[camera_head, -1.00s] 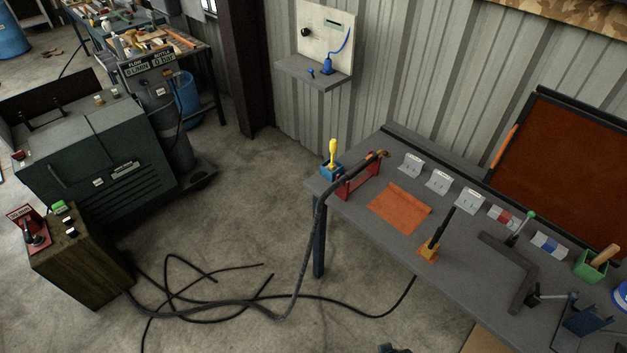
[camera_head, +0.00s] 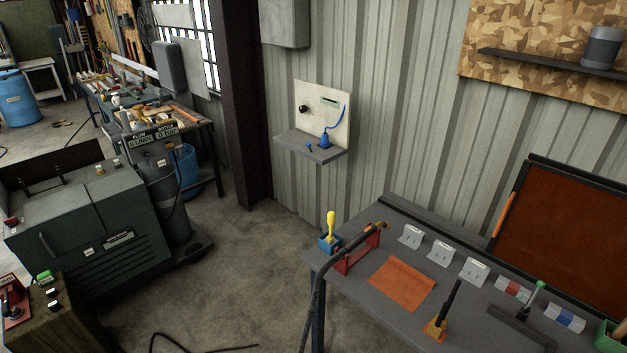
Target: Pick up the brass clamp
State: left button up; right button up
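A small brass-yellow piece with a black upright handle (camera_head: 437,324), which looks like the brass clamp, stands on the grey workbench (camera_head: 400,318) near its front edge, low in the view. It is just right of an orange sheet (camera_head: 402,285). I cannot tell its jaws or whether a cable joins it. Neither of my grippers shows in the head view.
A red stand (camera_head: 357,252) holds a torch with a black hose hanging off the bench's left end. A blue holder (camera_head: 329,244) with a yellow handle stands beside it. Several small grey blocks line the bench's back. Open floor lies left, beside a green machine (camera_head: 90,215).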

aim_at(438, 324)
jog(key=z, duration=1.85)
